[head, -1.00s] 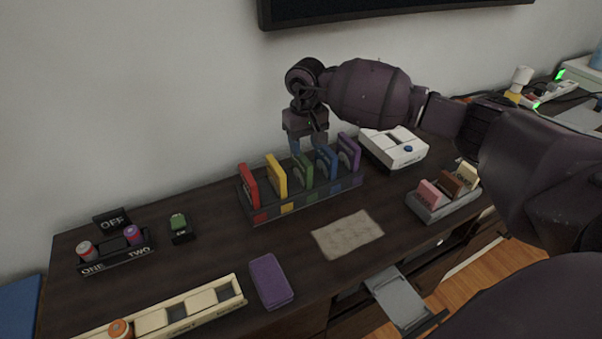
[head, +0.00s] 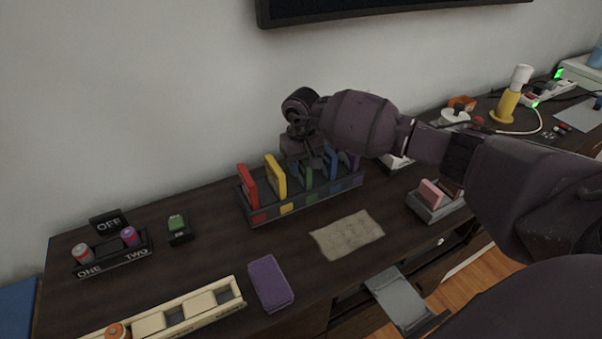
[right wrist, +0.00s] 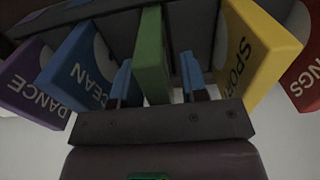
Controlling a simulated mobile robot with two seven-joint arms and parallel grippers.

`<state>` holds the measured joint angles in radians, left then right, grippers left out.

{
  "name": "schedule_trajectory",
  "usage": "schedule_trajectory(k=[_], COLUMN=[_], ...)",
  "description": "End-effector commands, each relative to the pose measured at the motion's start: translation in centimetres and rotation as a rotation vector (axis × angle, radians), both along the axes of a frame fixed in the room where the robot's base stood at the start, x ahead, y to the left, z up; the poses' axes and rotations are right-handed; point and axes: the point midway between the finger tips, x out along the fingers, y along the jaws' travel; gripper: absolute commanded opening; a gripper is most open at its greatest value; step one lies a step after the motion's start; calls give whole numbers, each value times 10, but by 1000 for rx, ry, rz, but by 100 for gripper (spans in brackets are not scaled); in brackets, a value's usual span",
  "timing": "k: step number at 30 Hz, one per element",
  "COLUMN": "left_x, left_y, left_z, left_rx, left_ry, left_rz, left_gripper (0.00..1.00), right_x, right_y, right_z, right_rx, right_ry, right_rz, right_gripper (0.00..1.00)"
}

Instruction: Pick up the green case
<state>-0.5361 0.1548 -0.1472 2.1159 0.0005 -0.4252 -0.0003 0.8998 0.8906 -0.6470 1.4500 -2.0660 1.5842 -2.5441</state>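The green case (head: 306,180) stands upright in the middle of a dark rack (head: 262,217), between a yellow case (head: 276,177) and a blue case (head: 328,161). My right gripper (head: 311,164) is down over the green case from above and hides its top in the head view. In the right wrist view the green case (right wrist: 151,50) lies between the two fingers of the right gripper (right wrist: 158,78), with a visible gap on each side. The right gripper is open. My left gripper is not in view.
A red case (head: 248,186) and a mostly hidden purple case (head: 350,160) also stand in the rack. A beige cloth (head: 347,235) and a purple case (head: 270,283) lie in front. A grey holder (head: 428,207) stands at right. The wall is close behind.

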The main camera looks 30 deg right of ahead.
Motion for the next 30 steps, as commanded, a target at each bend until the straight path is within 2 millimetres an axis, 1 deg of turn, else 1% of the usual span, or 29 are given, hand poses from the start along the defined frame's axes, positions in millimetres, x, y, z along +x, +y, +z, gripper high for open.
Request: schedule_trajectory(k=[1, 7, 8, 16, 20, 23, 26, 30], left_x=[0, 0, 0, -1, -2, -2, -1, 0], left_y=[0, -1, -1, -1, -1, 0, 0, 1], left_z=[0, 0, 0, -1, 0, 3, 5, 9], left_rx=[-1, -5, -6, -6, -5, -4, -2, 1], left_ry=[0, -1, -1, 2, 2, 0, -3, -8], left_rz=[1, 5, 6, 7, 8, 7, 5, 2], left_gripper=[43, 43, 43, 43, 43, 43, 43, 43], right_x=[0, 0, 0, 0, 1, 1, 2, 1], right_y=[0, 0, 0, 0, 0, -1, -1, -1], right_z=[0, 0, 0, 2, 12, 28, 51, 87], right_rx=[0, 0, 0, 0, 0, 0, -1, -2], right_ry=[0, 0, 0, -1, -4, -7, -8, -8], right_rz=[0, 0, 0, 0, 1, 1, 1, 1], right_gripper=[32, 1, 0, 0, 0, 0, 0, 0])
